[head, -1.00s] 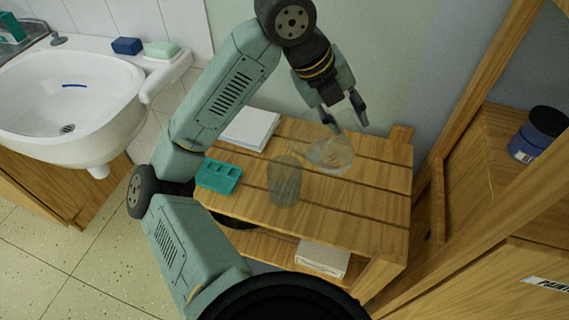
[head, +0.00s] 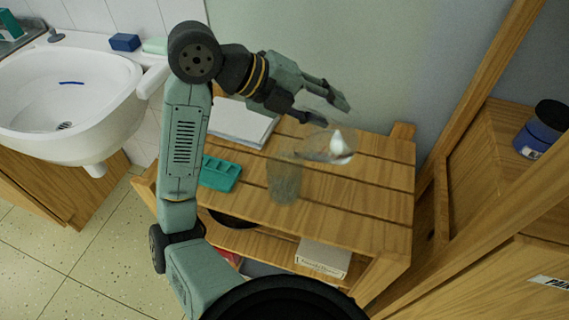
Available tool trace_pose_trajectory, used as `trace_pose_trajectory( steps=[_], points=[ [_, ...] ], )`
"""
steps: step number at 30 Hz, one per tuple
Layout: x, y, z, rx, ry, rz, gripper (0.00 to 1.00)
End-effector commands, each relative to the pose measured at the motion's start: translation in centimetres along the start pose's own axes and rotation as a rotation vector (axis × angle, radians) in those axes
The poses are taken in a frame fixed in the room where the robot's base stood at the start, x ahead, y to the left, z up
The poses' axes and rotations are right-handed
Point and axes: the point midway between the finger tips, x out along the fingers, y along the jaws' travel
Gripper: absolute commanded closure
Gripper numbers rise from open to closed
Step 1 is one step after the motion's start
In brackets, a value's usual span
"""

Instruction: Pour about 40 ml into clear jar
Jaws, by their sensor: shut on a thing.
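A clear jar (head: 285,182) stands upright on the slatted wooden bench. A clear glass vessel (head: 322,150) is just behind and right of it, tilted with its left end over or close to the jar's rim. A white patch shows in the vessel; I cannot tell whether it is liquid or a reflection. My gripper (head: 328,112) reaches in from the upper left, its fingers at the vessel's upper side, shut on the vessel. The exact finger contact is hard to see through the glass. I cannot make out a stream or the level in the jar.
A teal sectioned tray (head: 220,174) and a white paper stack (head: 241,123) lie left of the jar on the bench (head: 365,205). A white box (head: 323,258) is on the lower shelf. A wooden frame stands right; a sink (head: 70,100) is left.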

Motion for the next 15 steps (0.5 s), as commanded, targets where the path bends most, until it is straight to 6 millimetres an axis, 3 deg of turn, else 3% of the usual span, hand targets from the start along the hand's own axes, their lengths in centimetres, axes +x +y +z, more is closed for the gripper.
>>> trace_pose_trajectory(
  steps=[15],
  points=[
    [-0.95, -0.07, 0.03, -0.002, -0.002, -0.077, 1.0]
  ],
)
